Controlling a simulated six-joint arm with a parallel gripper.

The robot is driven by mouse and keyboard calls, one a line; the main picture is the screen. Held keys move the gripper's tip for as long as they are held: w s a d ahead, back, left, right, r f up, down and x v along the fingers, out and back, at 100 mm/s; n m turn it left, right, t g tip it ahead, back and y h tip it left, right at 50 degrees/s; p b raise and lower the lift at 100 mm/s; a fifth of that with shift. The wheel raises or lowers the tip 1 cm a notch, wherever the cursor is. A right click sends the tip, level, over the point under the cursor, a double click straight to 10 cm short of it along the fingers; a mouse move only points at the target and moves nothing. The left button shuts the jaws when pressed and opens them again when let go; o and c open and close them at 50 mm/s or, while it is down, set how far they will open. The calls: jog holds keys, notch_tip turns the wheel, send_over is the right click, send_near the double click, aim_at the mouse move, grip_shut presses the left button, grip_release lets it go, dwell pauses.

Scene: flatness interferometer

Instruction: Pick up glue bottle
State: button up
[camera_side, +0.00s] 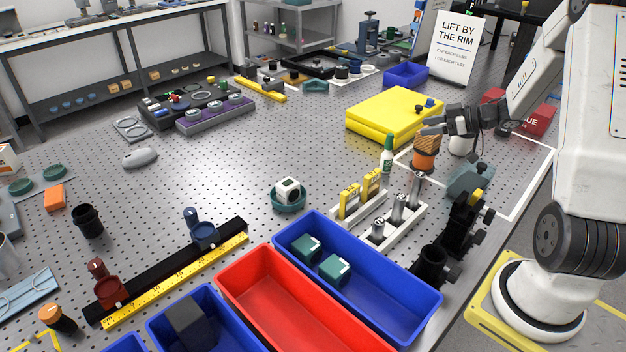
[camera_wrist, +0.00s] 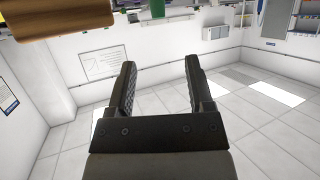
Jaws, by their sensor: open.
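My gripper (camera_side: 428,127) is to the right of the bottle and higher, near the yellow box and above an orange-brown cylinder (camera_side: 425,155). In the wrist view my gripper (camera_wrist: 160,85) is open, with nothing between its fingers. A small green and white thing shows at the top edge there; I cannot tell whether it is the bottle.
A yellow box (camera_side: 385,112) lies behind the bottle. Blue (camera_side: 405,298) and red bins (camera_side: 290,310) are at the front. Table left of the bottle is clear.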

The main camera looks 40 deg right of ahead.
aim_at(391, 134)
jog(key=shift+f, duration=0.3)
jog(key=shift+w, duration=0.1)
jog(key=shift+x, duration=3.35)
jog(key=shift+a, duration=0.1)
jog(key=shift+x, duration=2.6)
grip_shut()
